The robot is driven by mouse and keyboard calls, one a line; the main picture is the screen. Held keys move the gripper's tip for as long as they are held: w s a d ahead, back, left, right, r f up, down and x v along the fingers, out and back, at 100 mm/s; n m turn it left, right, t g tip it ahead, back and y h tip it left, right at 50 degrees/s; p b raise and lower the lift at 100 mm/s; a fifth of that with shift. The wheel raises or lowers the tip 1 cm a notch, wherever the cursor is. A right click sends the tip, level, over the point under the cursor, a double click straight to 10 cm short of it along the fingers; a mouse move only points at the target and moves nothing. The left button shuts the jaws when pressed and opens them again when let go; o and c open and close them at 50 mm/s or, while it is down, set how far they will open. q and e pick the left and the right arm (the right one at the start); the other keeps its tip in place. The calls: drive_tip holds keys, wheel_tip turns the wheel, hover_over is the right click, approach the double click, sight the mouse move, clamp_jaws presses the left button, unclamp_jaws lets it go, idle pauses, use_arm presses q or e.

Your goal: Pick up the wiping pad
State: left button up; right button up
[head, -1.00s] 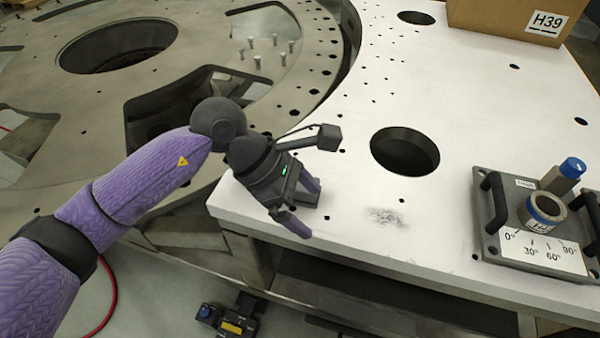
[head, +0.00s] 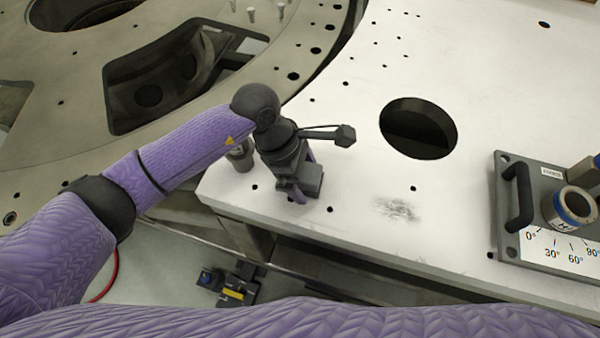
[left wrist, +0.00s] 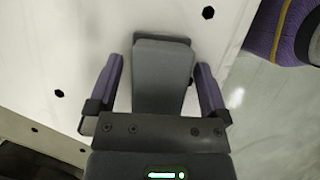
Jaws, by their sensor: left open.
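The wiping pad (head: 314,178) is a grey block standing on the white plate near its left front corner. In the left wrist view the pad (left wrist: 163,78) lies between the two purple fingers, with a visible gap on each side. My left gripper (head: 300,188) points down over the pad and is open; it also shows in the left wrist view (left wrist: 160,72). In the head view the gripper hides part of the pad. My right gripper is not in view.
The white plate (head: 350,110) has a large round hole (head: 418,128) and a dark smudge (head: 397,208). A grey fixture with handles and an angle scale (head: 540,225) stands at right. The plate's front edge is close to the pad. A grey turret ring (head: 60,160) lies at left.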

use_arm(q)
drive_tip(key=c, duration=1.2)
drive_tip(key=shift+o, duration=0.2)
wheel_tip(320, 180, up, 10)
drive_tip(key=shift+r+p, duration=0.1)
drive_tip(key=shift+p, duration=0.45)
